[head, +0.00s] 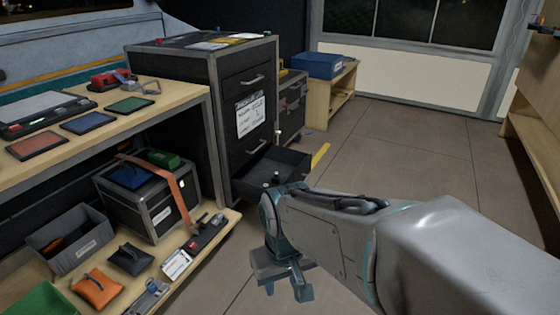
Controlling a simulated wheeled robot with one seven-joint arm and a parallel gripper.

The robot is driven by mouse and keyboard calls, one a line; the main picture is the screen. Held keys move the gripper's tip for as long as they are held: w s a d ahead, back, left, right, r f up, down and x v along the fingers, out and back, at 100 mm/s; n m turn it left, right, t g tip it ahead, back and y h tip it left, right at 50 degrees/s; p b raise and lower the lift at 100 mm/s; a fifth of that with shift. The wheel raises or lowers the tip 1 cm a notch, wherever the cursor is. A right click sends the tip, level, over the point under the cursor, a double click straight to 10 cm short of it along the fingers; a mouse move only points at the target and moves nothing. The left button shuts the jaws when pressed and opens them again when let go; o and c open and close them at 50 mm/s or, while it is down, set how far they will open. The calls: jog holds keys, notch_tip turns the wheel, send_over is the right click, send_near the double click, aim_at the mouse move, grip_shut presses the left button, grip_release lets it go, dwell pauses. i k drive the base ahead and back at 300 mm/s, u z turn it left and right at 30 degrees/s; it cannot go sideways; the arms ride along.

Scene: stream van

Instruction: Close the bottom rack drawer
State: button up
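The black equipment rack (185,85) stands left of the middle, with two upper drawer fronts that look shut. Its bottom drawer (290,160) is pulled out toward the right. The drawer is black and open-topped, and small dark items lie inside near its front corner. My arm comes in from the lower right. My gripper (284,288) points down in front of the drawer, nearer the camera and apart from its visible part. Its two fingertips look spread, with nothing seen between them. My wrist hides the drawer's near end.
A wooden bench (180,95) with tablets and tools runs along the left. Its lower shelf (225,222) holds a strapped case (150,205), a grey bin (75,238) and small devices. A yellow strip (320,156) shows beside the drawer. Floor (400,140) is clear to the right.

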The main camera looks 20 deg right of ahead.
aim_at(293, 166)
jog(key=z, duration=0.75)
jog(key=i, duration=1.25)
jog(key=u, duration=0.15)
jog(key=k, duration=0.65)
jog(key=z, duration=0.8)
jog(key=i, duration=1.65)
jog(key=u, duration=0.5)
